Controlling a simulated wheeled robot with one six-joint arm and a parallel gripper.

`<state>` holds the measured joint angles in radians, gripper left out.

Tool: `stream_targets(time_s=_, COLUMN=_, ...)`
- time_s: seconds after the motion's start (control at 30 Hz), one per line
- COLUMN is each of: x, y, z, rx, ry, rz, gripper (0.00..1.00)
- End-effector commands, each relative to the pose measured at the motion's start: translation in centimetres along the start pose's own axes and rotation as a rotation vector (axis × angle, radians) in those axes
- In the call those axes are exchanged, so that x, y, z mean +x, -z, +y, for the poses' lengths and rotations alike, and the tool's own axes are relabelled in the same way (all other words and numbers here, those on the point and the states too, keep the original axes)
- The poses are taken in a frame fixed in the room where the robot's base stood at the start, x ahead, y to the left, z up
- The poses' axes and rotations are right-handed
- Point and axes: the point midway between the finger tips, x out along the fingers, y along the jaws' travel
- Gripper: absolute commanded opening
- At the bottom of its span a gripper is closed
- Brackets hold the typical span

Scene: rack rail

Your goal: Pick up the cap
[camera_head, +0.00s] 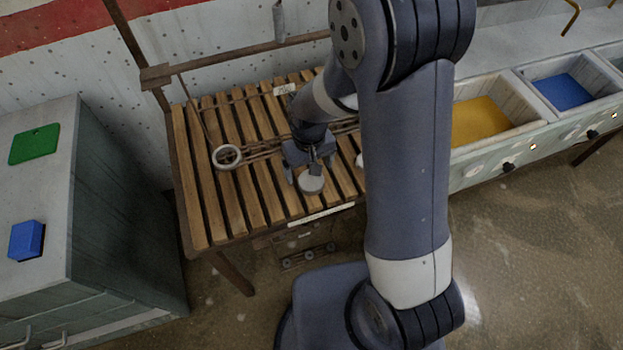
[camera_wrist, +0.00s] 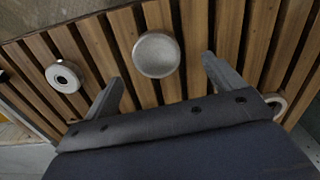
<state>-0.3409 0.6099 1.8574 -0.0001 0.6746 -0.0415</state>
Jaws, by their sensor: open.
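The cap looks to be a pale grey round disc (camera_head: 311,182) lying on the wooden slats near the front edge of the slatted table. In the wrist view the disc (camera_wrist: 156,55) lies between the lines of the two fingers, nearer the left one. My gripper (camera_head: 310,168) is over the slats right by the disc, its fingers apart and empty. In the wrist view my gripper (camera_wrist: 162,69) shows both fingertips clear of the disc. How high the fingertips are above the slats is hard to tell.
A white ring (camera_head: 227,157) lies on the slatted table (camera_head: 205,225). Another round white piece with a dark centre (camera_wrist: 63,76) is on the slats, mostly behind my arm in the head view. A grey cabinet (camera_head: 125,190) stands left; yellow (camera_head: 480,121) and blue (camera_head: 563,92) bins stand right.

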Motion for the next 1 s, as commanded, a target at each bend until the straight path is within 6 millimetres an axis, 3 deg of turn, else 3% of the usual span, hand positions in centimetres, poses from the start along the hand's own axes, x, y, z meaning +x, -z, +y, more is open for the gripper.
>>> stream_targets(time_s=0.53, x=4.9, y=0.0, z=0.5, rx=0.001, ry=0.000, rz=-0.002, gripper=0.88)
stream_targets(time_s=0.87, x=5.4, y=0.0, z=0.5, rx=0.000, ry=0.000, rz=0.001, gripper=0.88)
stream_targets(time_s=1.0, x=5.4, y=0.0, z=0.5, rx=0.001, ry=0.000, rz=0.001, gripper=0.78)
